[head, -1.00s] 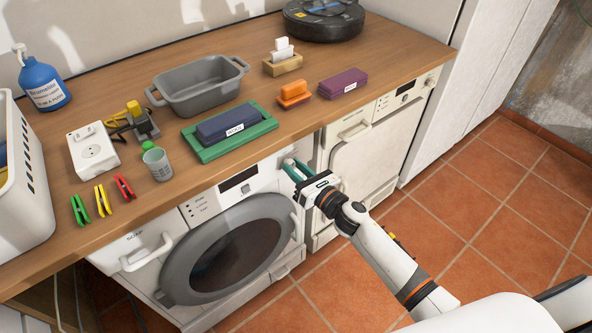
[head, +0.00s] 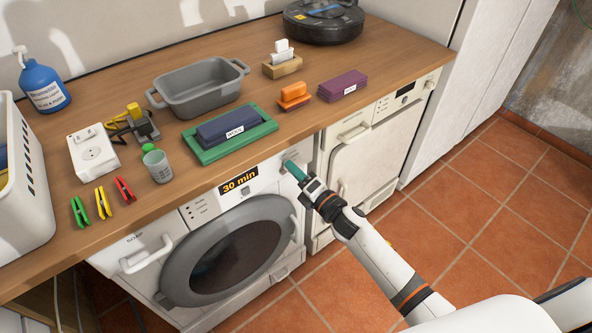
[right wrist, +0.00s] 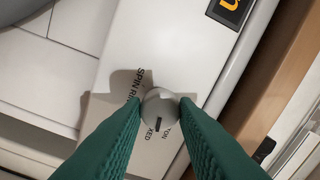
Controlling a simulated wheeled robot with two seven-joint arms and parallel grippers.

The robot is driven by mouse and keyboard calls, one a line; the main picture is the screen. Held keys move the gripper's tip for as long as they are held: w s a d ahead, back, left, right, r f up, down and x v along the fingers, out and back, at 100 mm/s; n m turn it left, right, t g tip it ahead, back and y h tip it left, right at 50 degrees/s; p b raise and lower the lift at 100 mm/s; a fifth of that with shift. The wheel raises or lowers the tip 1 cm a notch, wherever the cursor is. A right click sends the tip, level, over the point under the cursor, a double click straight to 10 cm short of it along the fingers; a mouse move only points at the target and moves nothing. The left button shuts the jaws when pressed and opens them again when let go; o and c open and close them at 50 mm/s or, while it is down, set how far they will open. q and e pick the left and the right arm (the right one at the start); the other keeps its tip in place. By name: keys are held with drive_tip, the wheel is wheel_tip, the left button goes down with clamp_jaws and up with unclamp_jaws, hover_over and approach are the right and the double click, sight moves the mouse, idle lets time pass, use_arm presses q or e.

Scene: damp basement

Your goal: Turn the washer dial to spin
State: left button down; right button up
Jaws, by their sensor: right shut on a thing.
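The washer (head: 207,219) stands under the counter, and its display (head: 240,180) is lit with "30 min". My right gripper (head: 290,166) is at the right end of its control panel, fingers closed on the dial. In the right wrist view, the round grey dial (right wrist: 158,104) sits between the two green fingers, which touch its sides. Its dark mark points down in that picture, close to the partly covered lettering ending "XED". "SPIN RI" shows at the dial's upper left and "TON" at its right; the fingers hide the rest. My left gripper is not in view.
A second white machine (head: 365,165) stands right of the washer. The wooden counter (head: 330,120) above holds a grey tub (head: 200,90), a green tray (head: 205,157), several pegs and other items. The tiled floor (head: 480,200) at right is clear.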

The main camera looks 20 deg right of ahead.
drive_tip(key=shift+s+a+f+m+h+p, duration=0.15)
drive_tip(key=shift+m+p, duration=0.9)
drive_tip(key=shift+m, duration=3.05)
drive_tip(key=shift+w+d+r+m+h+p, duration=0.1)
drive_tip(key=shift+m+p, duration=1)
drive_tip(key=shift+m, duration=3)
drive_tip(key=shift+s+a+f+m+h+p, duration=0.15)
drive_tip(key=shift+m+p, duration=0.9)
drive_tip(key=shift+m, duration=3.05)
drive_tip(key=shift+w+r, duration=0.1)
drive_tip(key=o, duration=1)
drive_tip(key=v, duration=1.2)
drive_tip(key=shift+r, duration=0.3)
